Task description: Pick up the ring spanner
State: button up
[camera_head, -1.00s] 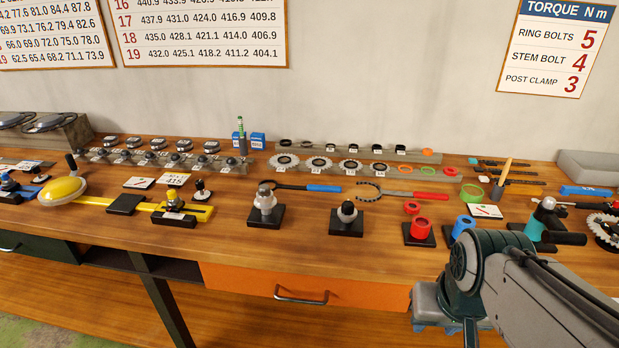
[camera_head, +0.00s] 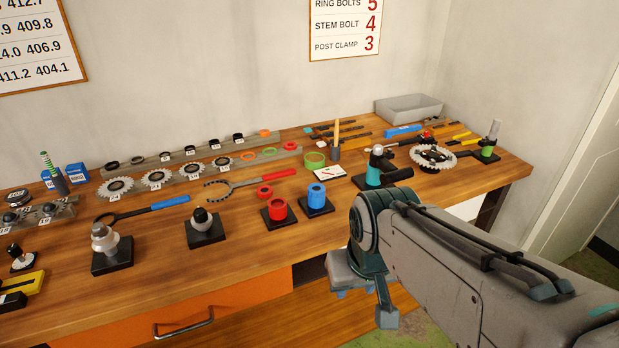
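A tool with a blue handle and a dark ring-shaped head (camera_head: 168,202) lies flat on the left half of the wooden bench in the head view; it looks like the ring spanner. It lies behind two black stands, with nothing on it. My arm comes in from the lower right. Its end (camera_head: 366,300) hangs in front of the bench edge, well to the right of the spanner and apart from it. The fingers are not clear enough to tell whether they are open or shut, and I see nothing held.
A red-handled tool (camera_head: 250,182) lies right of the spanner. Stands with a silver part (camera_head: 105,238) and a dark ball-topped part (camera_head: 202,222) are in front. Red (camera_head: 277,208) and blue (camera_head: 317,194) cylinders stand further right. Sprockets (camera_head: 115,186) line the rack behind.

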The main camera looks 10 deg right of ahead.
aim_at(170, 202)
jog(key=u, duration=0.55)
jog(key=k, duration=0.65)
jog(key=u, duration=1.1)
jog(key=i, duration=1.35)
jog(key=z, duration=0.8)
jog(key=i, duration=0.5)
jog(key=z, duration=0.4)
